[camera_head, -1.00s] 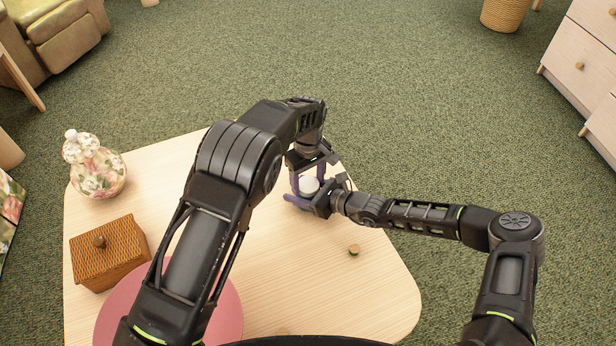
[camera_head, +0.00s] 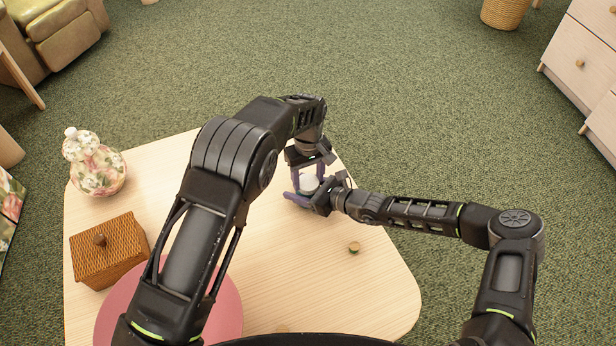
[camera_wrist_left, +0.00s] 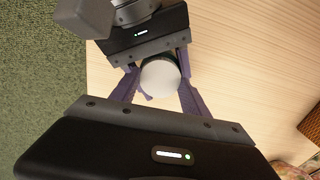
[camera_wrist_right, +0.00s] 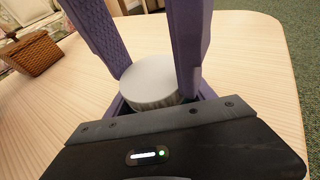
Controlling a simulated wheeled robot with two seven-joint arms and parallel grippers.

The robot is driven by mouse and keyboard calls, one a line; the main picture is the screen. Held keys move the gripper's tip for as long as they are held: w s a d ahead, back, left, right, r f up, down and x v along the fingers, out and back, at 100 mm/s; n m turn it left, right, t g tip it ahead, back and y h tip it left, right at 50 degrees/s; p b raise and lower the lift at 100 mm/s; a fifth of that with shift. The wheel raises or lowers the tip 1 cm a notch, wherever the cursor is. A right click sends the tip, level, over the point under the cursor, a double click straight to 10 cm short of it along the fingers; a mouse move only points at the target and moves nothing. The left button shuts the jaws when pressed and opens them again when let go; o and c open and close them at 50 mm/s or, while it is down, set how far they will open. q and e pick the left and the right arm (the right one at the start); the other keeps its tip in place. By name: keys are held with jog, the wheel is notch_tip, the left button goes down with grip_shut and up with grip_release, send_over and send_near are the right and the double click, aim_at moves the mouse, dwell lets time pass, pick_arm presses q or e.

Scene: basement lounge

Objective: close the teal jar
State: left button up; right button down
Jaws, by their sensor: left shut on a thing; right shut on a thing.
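The jar's white round lid (camera_head: 309,184) shows between my grippers near the table's far right edge. It also shows in the left wrist view (camera_wrist_left: 160,77) and right wrist view (camera_wrist_right: 150,82). My left gripper (camera_head: 308,179) comes down from above, its purple fingers shut on the lid. My right gripper (camera_head: 304,195) reaches in level from the right, low at the table, its fingers shut around the jar below the lid. A dark greenish sliver of the jar (camera_wrist_left: 145,58) shows beside the lid; most of its body is hidden. I cannot tell whether the lid is fully seated.
On the pale wooden table (camera_head: 270,270) stand a wicker box (camera_head: 110,262) with a lid and a floral gourd-shaped vase (camera_head: 97,172). A pink round mat (camera_head: 222,318) lies at the front left. A small round piece (camera_head: 353,248) lies right of centre, with bare wood around it.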

pick_arm(q)
jog(key=o, duration=1.6)
jog(key=shift+c, duration=0.2)
jog(key=shift+r, duration=2.3)
jog(key=shift+o, duration=0.4)
jog(key=o, duration=0.4)
jog(key=shift+o, duration=0.2)
notch_tip(320, 180, up, 12)
